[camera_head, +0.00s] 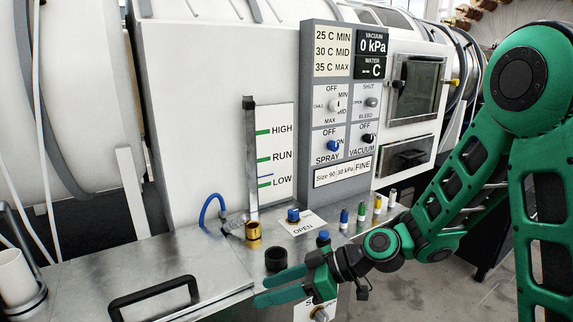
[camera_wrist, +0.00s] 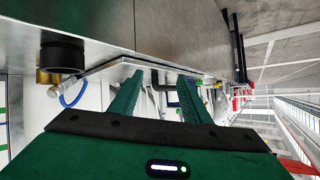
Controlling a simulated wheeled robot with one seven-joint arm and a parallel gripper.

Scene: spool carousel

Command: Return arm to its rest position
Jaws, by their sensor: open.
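My green arm comes in from the right in the head view and bends down to the metal bench. My gripper (camera_head: 262,290) is low at the bench's front edge, its fingers pointing left. The fingers are apart with nothing between them. The wrist view also shows my gripper (camera_wrist: 161,86) with both green fingers spread and empty. A black round cap (camera_head: 276,259) stands on the bench just behind the fingers, apart from them as far as I can tell. It also shows in the wrist view at upper left (camera_wrist: 62,52).
A brass fitting (camera_head: 253,231) and a blue hose (camera_head: 208,207) stand behind the cap. Small coloured bottles (camera_head: 361,211) line the bench at right, near my forearm. A black handle (camera_head: 152,289) sits on the bench at left. A control panel (camera_head: 333,120) rises behind. Floor is clear at lower right.

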